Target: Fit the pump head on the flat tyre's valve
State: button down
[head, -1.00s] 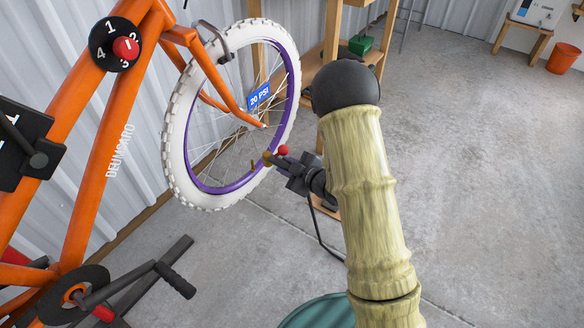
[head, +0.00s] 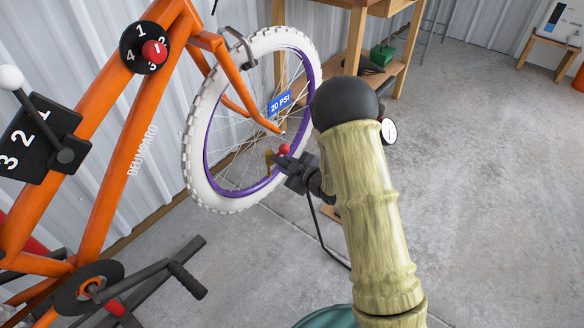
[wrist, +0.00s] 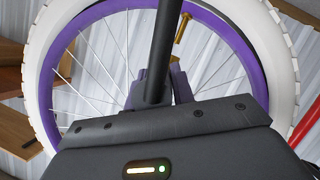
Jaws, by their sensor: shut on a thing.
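The flat tyre (head: 199,165) is the white knobbly tyre on a purple rim at the orange bike's end. A blue sign on the wheel reads 20 PSI. The brass valve (head: 268,158) stands in from the lower rim; brass also shows in the wrist view (wrist: 184,33). My gripper (head: 288,166) is shut on the pump head, whose red knob (head: 284,149) shows just right of the valve. The pump head's body is mostly hidden by the gripper. It is very close to the valve; I cannot tell whether they touch.
A black hose (head: 318,232) hangs below my gripper. A white gauge (head: 389,131) shows behind my arm. The orange bike frame (head: 110,165) and a black pedal (head: 188,281) are at left. A wooden bench (head: 356,45) stands behind.

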jog(key=shift+w+a, duration=0.3)
jog(key=shift+a, duration=0.15)
jog(key=shift+d+f+b, duration=0.1)
jog(key=shift+f+b, duration=0.25)
jog(key=shift+f, duration=0.05)
jog(key=shift+f+b, duration=1.45)
jog(key=shift+f, duration=0.4)
dwell(0.9)
jog(key=c, duration=1.1)
grip_release()
jog(key=shift+f, duration=0.1)
jog(key=shift+s, duration=0.1)
jog(key=p+v, duration=0.5)
jog(key=v, duration=1.2)
jog(key=shift+d, duration=0.15)
